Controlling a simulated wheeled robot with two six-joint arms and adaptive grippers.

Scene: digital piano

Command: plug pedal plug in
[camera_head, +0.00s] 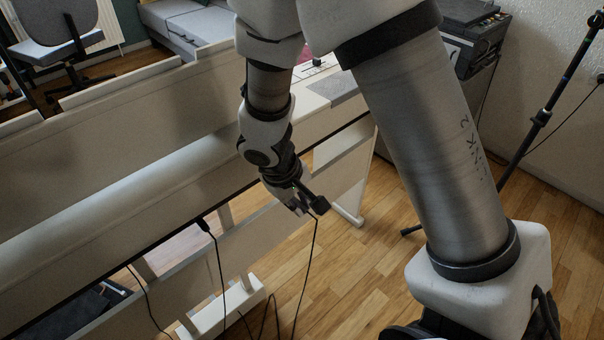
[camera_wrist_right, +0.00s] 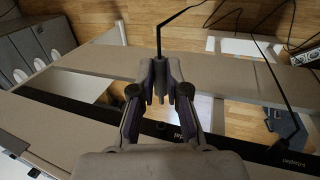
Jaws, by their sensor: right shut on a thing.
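My right gripper (camera_head: 300,203) hangs at the back of the piano (camera_head: 180,165), below its lower edge at the right-hand part. It is shut on the pedal plug, a small dark piece mostly hidden by the fingers, with a thin black cable (camera_head: 307,265) running down from it. In the right wrist view the gripper (camera_wrist_right: 159,92) has its fingers close together, and the cable (camera_wrist_right: 160,42) leads up and away from them. A black strip (camera_wrist_right: 232,145) on the piano carries a partly covered label ending in "dal" beside the fingers. My left gripper is out of view.
Another black plug (camera_head: 203,224) sits at the piano's lower edge with its cable hanging, near an adapter label in the wrist view. Other cables hang to the floor. White stand legs (camera_head: 346,208) flank the space. Wooden floor (camera_head: 370,280) at right is open. A stand pole (camera_head: 540,118) is far right.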

